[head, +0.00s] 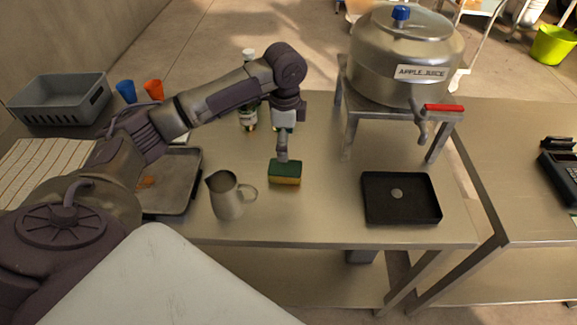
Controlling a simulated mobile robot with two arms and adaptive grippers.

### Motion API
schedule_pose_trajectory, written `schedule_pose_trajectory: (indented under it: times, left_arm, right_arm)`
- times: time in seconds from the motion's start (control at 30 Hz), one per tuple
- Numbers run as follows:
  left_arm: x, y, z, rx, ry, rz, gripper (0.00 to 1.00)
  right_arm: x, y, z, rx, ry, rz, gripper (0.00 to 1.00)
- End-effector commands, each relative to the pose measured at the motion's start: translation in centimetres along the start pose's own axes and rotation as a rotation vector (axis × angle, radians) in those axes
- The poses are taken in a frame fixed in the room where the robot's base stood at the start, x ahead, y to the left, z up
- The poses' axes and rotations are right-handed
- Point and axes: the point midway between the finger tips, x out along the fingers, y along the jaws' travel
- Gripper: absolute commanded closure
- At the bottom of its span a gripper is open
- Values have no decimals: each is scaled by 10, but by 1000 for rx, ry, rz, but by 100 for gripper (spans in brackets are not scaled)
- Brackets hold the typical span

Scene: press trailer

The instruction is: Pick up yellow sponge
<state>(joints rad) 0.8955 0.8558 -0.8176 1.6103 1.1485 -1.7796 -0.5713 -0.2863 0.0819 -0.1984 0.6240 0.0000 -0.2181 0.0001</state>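The yellow sponge (286,180), with a dark green top layer, is on the metal table in the head view, right of the metal pitcher. My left arm reaches in from the left, and my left gripper (283,155) points down right at the sponge's back upper edge. The fingers look narrow from this side and line up one behind the other, so I cannot tell whether they are open or shut, or whether they touch the sponge. My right gripper is not in view.
A metal pitcher (226,197) stands left of the sponge, and a baking tray (180,194) lies farther left. A black tray (401,213) lies to the right. Bottles (248,119) stand behind my gripper. A juice dispenser (396,65) stands on a raised stand.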

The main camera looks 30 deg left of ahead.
Motion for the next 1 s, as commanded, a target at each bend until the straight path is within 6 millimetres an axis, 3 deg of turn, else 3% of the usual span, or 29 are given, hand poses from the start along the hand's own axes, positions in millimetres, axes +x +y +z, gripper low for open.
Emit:
schedule_pose_trajectory:
  times: [0.1, 0.23, 0.47, 0.6, 0.8, 1.0]
  left_arm:
    - [24, 1, 0, -1, -2, 3, 8]
    - [42, 0, 0, -1, 0, 1, 8]
    - [58, 0, 0, 0, 0, 2, 8]
    - [78, -2, 1, -2, -2, 1, 8]
    - [101, -2, 1, 0, 1, -2, 8]
    - [103, -3, 1, 0, 0, -3, 8]
  right_arm:
    - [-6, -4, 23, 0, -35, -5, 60]
    - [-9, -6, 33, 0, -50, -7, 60]
    - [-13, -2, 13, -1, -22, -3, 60]
    - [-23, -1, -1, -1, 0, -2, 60]
    - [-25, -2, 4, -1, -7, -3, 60]
    - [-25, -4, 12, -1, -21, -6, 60]
